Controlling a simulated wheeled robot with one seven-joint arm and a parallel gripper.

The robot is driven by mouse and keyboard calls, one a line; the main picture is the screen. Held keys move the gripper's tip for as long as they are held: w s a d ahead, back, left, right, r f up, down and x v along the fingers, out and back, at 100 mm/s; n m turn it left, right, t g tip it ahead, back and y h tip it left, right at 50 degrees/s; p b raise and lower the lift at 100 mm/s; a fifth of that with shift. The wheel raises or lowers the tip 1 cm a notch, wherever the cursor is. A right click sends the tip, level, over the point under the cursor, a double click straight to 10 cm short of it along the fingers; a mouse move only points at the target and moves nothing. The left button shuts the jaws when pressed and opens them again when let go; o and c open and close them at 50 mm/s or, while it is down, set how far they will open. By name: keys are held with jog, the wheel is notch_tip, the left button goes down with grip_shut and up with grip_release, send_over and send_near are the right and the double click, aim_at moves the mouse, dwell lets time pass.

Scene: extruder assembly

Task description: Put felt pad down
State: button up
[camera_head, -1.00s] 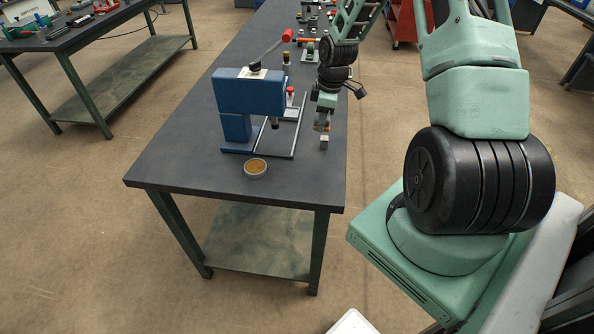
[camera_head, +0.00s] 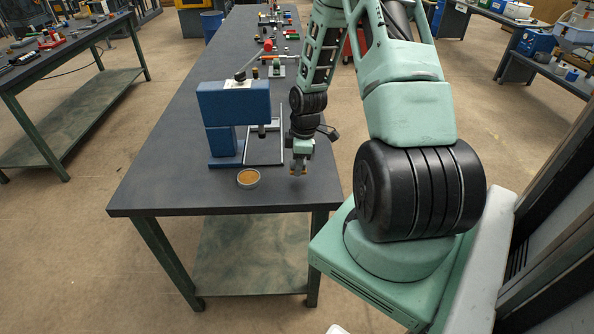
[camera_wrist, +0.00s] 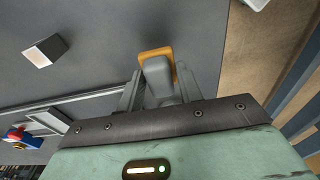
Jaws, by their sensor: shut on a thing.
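In the wrist view my gripper (camera_wrist: 155,85) is shut on a small piece with an orange-yellow edge and a grey middle, which I take for the felt pad (camera_wrist: 155,52). The pad points away from the fingers. I cannot tell whether the pad touches the table.
A blue press (camera_head: 234,103) stands left of my gripper, with a metal frame (camera_head: 262,155) beside it. A small pale-faced block (camera_wrist: 45,50) shows on the table (camera_wrist: 90,20). The front right corner is clear.

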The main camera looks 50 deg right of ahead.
jog(key=shift+f, duration=1.7)
jog(key=shift+f, duration=0.2)
jog(key=o, duration=0.9)
jog(key=shift+r, duration=0.1)
